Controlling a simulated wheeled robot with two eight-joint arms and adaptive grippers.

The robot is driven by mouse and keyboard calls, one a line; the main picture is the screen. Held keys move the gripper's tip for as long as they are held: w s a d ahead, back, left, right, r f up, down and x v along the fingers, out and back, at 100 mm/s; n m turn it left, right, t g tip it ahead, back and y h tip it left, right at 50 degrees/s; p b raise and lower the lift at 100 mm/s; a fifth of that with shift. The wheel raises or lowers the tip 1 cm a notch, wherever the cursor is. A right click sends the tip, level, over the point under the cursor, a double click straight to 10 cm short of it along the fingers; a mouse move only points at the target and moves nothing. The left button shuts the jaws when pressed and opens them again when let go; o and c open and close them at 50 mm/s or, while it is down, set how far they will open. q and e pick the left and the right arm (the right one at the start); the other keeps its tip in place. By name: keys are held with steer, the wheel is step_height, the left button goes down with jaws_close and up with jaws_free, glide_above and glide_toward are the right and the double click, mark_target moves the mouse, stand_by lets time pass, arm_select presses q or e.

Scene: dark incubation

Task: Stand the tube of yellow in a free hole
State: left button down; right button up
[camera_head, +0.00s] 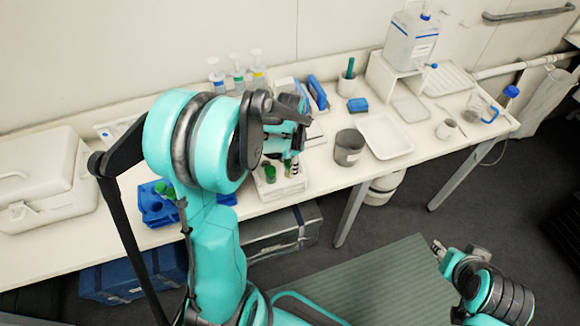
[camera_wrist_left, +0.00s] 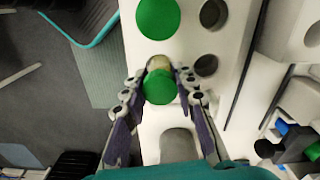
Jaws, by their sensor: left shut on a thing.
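My left gripper (camera_wrist_left: 160,84) is shut on a green-capped tube (camera_wrist_left: 160,88), with a finger on each side. A pale yellowish part of the tube shows just beyond its cap. The tube is over the white rack (camera_wrist_left: 226,90); I cannot tell whether its lower end is in a hole. Another green cap (camera_wrist_left: 158,18) stands in the rack beyond it. Empty holes show at the upper right (camera_wrist_left: 212,14), right (camera_wrist_left: 206,65) and near side (camera_wrist_left: 178,146). In the head view my left gripper hangs over the white rack (camera_head: 285,188). My right gripper (camera_head: 437,246) is away over the floor.
A blue rack (camera_head: 158,208) with green-capped tubes stands left of the white rack. A grey pot (camera_head: 348,148) and a white tray (camera_head: 385,137) stand to its right. A white case (camera_head: 45,185) fills the bench's left end.

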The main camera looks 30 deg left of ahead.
arm_select(q)
steer(key=shift+f, duration=0.2)
steer(key=c, duration=1.2)
jaws_free()
steer(key=shift+r, duration=0.15)
